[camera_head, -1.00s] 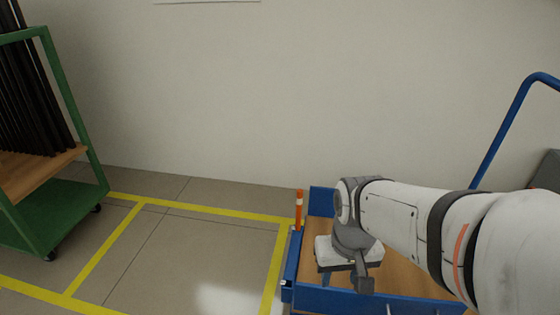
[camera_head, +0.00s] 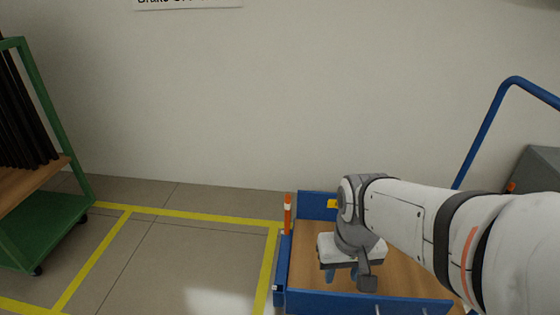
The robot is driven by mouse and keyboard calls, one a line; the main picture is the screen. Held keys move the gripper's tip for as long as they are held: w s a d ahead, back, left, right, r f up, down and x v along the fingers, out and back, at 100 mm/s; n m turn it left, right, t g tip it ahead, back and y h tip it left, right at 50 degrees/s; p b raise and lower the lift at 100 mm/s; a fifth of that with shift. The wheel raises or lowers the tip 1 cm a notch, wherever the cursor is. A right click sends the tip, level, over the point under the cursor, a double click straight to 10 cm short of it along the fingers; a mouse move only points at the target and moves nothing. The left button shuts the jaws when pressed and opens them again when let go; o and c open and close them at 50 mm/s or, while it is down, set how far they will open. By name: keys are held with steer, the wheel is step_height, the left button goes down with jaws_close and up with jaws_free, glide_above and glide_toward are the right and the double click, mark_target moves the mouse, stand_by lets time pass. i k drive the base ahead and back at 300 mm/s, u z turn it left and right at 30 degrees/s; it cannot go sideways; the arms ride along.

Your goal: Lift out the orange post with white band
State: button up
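The orange post with a white band (camera_head: 287,213) stands upright at the left edge of the blue cart, near its far left corner. My gripper (camera_head: 341,275) is to the right of the post and nearer to me, over the cart's wooden deck, and apart from the post. The gripper points down; its blue fingers show only in part below the white body. I cannot tell how far apart they are or whether anything is between them.
The blue cart (camera_head: 362,303) has low walls and a tall blue handle (camera_head: 487,120) at the right. A green rack (camera_head: 52,217) with black rods stands at the left. Yellow lines (camera_head: 190,214) mark open floor between them. A grey box (camera_head: 541,172) is at the far right.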

mark_target(288, 197)
steer(key=z, duration=1.45)
steer(key=k, duration=1.4)
steer(key=u, duration=1.05)
steer(key=i, duration=1.5)
